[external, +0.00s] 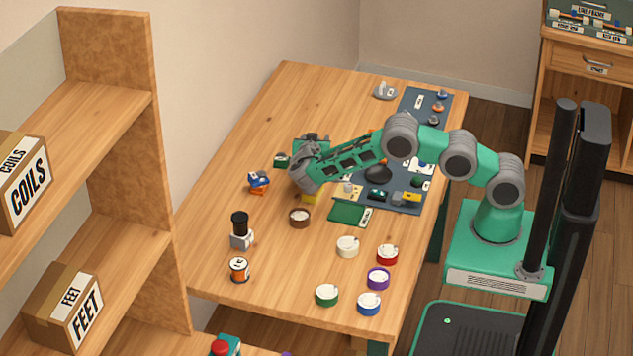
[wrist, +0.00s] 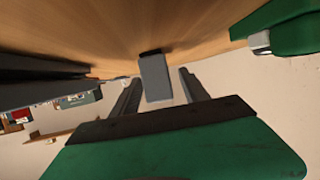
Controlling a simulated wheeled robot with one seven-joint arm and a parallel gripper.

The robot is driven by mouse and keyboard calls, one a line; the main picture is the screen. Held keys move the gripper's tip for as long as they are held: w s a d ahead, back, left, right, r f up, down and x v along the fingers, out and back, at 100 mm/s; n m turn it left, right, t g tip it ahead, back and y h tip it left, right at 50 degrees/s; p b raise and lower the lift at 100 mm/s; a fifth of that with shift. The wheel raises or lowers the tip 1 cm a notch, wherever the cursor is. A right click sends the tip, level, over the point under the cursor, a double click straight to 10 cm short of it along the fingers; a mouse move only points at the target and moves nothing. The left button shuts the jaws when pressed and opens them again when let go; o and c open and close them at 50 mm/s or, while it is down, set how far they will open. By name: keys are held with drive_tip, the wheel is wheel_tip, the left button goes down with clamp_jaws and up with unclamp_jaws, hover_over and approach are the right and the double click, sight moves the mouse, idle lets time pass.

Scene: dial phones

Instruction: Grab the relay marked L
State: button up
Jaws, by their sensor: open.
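My gripper (external: 312,145) is low over the far middle of the table in the external view. In the wrist view my gripper (wrist: 160,90) shows two dark fingers spread apart. A grey block (wrist: 155,80) with a dark end shows in the gap between them, with space on both sides. No marking can be read on it, so I cannot tell whether it is the relay marked L. In the external view a small dark green block (external: 282,160) stands just left of my gripper. No letter L is legible in either view.
The wooden table (external: 240,130) has bare room at its left. A blue and orange item (external: 259,182) and a brown round pot (external: 299,217) are near. A dark mat (external: 388,203) with several small parts lies right. A green object (wrist: 285,28) shows in the wrist view.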

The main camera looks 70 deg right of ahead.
drive_tip(key=shift+w+d+f, duration=0.15)
drive_tip(key=shift+d, duration=0.5)
drive_tip(key=shift+c, duration=0.2)
clamp_jaws()
